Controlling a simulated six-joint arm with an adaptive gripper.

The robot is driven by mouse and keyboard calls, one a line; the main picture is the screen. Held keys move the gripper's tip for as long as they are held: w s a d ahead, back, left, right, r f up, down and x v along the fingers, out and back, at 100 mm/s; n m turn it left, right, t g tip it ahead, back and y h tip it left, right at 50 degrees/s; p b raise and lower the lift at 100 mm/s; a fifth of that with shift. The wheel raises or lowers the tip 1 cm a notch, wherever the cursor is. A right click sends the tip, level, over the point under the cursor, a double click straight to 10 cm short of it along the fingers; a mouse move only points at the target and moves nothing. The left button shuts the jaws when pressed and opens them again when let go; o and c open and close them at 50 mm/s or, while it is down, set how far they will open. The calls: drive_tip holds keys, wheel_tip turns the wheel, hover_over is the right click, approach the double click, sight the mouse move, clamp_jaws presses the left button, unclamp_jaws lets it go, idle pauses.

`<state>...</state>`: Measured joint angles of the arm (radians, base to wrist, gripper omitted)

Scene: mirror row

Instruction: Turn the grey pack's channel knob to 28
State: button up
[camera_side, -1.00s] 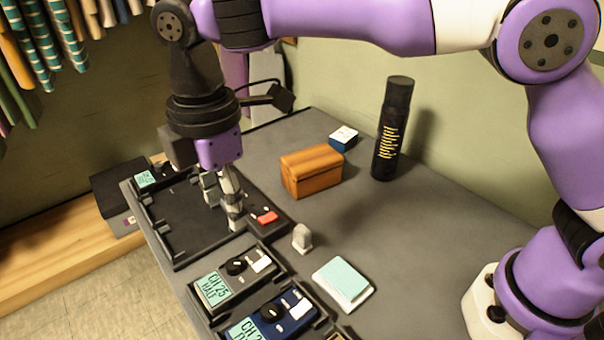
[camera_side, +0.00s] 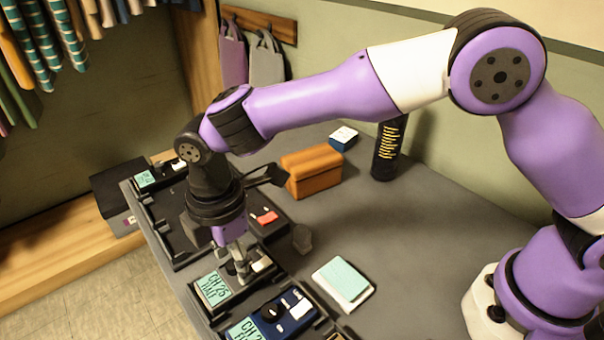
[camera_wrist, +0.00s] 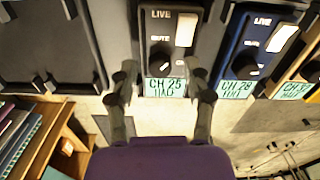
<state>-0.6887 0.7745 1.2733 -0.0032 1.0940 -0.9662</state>
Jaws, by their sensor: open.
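The grey pack (camera_side: 228,298) sits in its bay near the front of the table, and its screen (camera_side: 213,288) reads about CH 25 HALF. In the wrist view the grey pack (camera_wrist: 150,32) is below my gripper, with its screen (camera_wrist: 165,88) reading CH 25. Its black round knob (camera_wrist: 159,59) has a pale pointer mark and sits by the MUTE label. My gripper (camera_side: 241,272) is over the pack's knob end, hiding the knob in the side view. In the wrist view my gripper (camera_wrist: 163,92) is open, its fingers either side of the screen end. Contact cannot be told.
A blue pack (camera_side: 265,318) stands beside the grey one, and an orange pack (camera_wrist: 302,75) beyond it.

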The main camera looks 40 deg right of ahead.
clamp_jaws()
drive_tip(key=shift+m, duration=0.4)
drive_tip(key=m, duration=0.3)
drive_tip(key=shift+f+m, duration=0.1)
drive_tip(key=shift+m, duration=1.9)
drive_tip(key=shift+d, duration=0.1)
unclamp_jaws()
